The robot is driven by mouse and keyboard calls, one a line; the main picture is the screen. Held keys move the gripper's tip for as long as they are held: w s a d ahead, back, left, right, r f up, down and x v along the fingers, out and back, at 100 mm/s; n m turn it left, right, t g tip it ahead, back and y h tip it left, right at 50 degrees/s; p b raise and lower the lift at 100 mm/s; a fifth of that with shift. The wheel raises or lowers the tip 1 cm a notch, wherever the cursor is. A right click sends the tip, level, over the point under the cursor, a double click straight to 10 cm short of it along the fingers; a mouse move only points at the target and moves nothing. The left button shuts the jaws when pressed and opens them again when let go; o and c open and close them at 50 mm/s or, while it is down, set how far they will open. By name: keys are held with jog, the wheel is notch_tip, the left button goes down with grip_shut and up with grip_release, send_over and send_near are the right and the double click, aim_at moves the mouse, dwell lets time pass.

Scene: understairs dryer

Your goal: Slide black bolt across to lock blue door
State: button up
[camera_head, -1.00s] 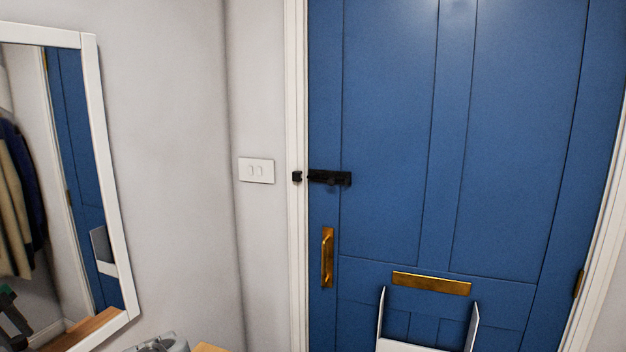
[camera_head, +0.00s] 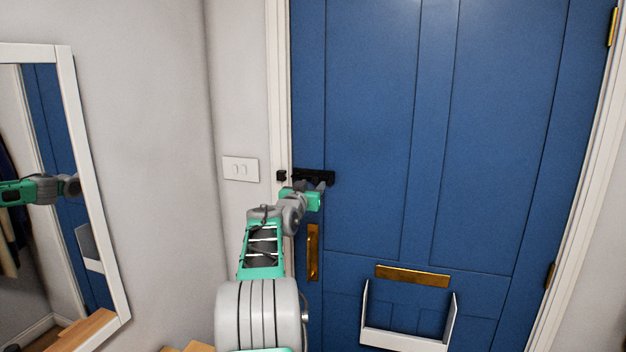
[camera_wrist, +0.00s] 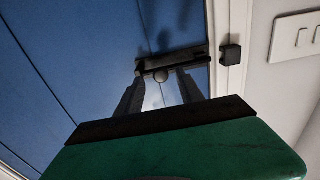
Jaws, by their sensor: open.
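The blue door (camera_head: 385,130) is shut in its white frame. The black bolt (camera_head: 316,176) is mounted near the door's left edge, and its black keeper (camera_head: 281,176) sits on the frame to its left. In the wrist view the bolt (camera_wrist: 172,62) and keeper (camera_wrist: 231,54) show with a gap between them. My gripper (camera_head: 325,185) is at the bolt. In the wrist view my gripper (camera_wrist: 160,80) is open, its two fingers on either side of the bolt's round knob (camera_wrist: 161,76). I cannot tell whether they touch it.
A brass pull handle (camera_head: 313,252) is below the bolt, and a brass letter plate (camera_head: 412,276) is lower right above a white letter cage (camera_head: 405,338). A white switch plate (camera_head: 240,169) is on the left wall. A white-framed mirror (camera_head: 88,170) hangs further left.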

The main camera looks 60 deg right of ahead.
jog(key=shift+w+d, duration=0.15)
jog(key=shift+d, duration=0.8)
grip_shut()
dwell(0.7)
